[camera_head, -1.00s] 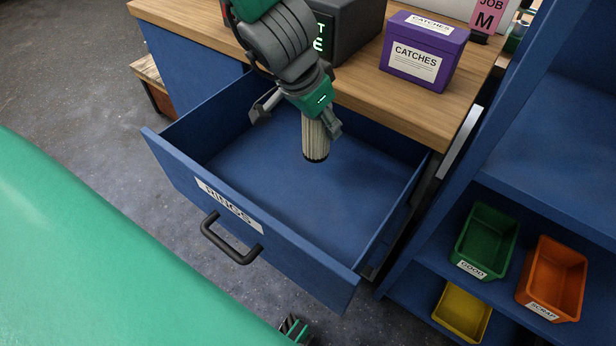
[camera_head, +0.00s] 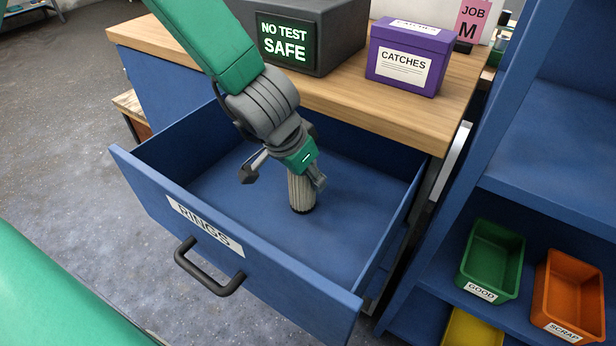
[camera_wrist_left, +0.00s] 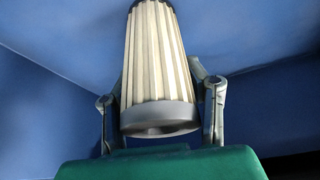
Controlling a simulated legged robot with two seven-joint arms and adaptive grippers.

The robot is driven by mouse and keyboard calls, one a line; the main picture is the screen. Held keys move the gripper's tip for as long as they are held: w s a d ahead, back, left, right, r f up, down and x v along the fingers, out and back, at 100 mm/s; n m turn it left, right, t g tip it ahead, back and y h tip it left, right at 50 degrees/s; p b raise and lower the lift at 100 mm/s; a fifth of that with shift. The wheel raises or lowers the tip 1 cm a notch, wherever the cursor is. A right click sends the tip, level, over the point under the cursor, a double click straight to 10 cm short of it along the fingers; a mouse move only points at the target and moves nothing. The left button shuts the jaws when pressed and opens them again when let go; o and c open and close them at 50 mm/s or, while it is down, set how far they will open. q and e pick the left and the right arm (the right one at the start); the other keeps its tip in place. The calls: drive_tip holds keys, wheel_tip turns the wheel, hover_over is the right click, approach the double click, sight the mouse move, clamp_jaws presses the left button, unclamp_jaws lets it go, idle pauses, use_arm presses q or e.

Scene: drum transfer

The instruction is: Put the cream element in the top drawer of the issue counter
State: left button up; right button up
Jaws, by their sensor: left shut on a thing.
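The cream element (camera_head: 301,191) is a ribbed cylinder with dark end caps, held upright inside the open drawer. In the left wrist view the cream element (camera_wrist_left: 155,60) stands between the two fingers, with a grey cap on its near end. My left gripper (camera_head: 285,178) is shut on it; it also shows in the left wrist view (camera_wrist_left: 160,110). The open top drawer (camera_head: 235,262) is blue, labelled RINGS, with a black handle; its floor is otherwise bare. I cannot tell whether the element's lower end touches the floor. My right gripper is not in view.
The wooden counter top (camera_head: 350,100) carries a dark box (camera_head: 330,30) reading NO TEST SAFE and a purple CATCHES box (camera_head: 408,60). At right, a blue shelf (camera_head: 540,140) holds green GOOD (camera_head: 492,262), orange SCRAP (camera_head: 570,290) and yellow (camera_head: 470,330) bins.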

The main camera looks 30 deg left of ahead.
use_arm(q)
drive_tip(key=shift+f, duration=0.1)
drive_tip(key=o, duration=1.4)
drive_tip(key=p+v, duration=0.7)
drive_tip(key=v, duration=0.5)
